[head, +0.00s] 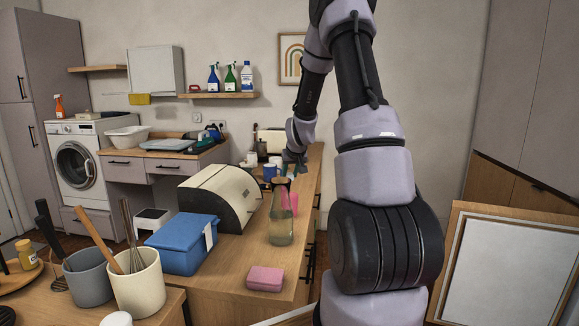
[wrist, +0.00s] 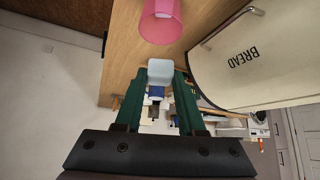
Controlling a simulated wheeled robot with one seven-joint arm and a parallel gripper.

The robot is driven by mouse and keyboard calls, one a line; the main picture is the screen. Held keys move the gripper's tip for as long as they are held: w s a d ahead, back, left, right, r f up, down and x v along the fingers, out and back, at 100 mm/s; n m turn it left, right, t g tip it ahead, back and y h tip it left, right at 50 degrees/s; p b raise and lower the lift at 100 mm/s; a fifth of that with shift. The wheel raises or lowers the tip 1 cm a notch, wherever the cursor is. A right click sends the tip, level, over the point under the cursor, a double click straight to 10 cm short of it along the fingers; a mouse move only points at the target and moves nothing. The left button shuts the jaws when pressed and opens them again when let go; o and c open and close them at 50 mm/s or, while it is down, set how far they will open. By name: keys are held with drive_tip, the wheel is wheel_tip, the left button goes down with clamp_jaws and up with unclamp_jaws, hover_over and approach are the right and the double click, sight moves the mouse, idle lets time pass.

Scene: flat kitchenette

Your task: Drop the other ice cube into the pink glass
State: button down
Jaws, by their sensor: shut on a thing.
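My gripper (wrist: 161,84) has dark green fingers and is shut on a pale, whitish-blue ice cube (wrist: 161,70) at their tips. The pink glass (wrist: 161,22) is at the top of the wrist view, on the wooden counter, just beyond the cube and apart from it. In the head view my gripper (head: 291,170) is over the far part of the counter. The pink glass (head: 294,203) shows there partly behind a clear bottle. I cannot make out the held cube in the head view, nor the inside of the glass.
The bread bin (head: 222,197) stands left of the glass, and shows large in the wrist view (wrist: 255,55). The clear bottle (head: 281,226) stands in front of the glass. Blue and white cups (head: 269,172) stand behind. A pink sponge-like block (head: 265,279) and blue box (head: 182,246) are nearer.

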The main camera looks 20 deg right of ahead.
drive_tip(key=shift+f, duration=0.95)
drive_tip(key=shift+c, duration=2.2)
unclamp_jaws()
drive_tip(key=v, duration=1.1)
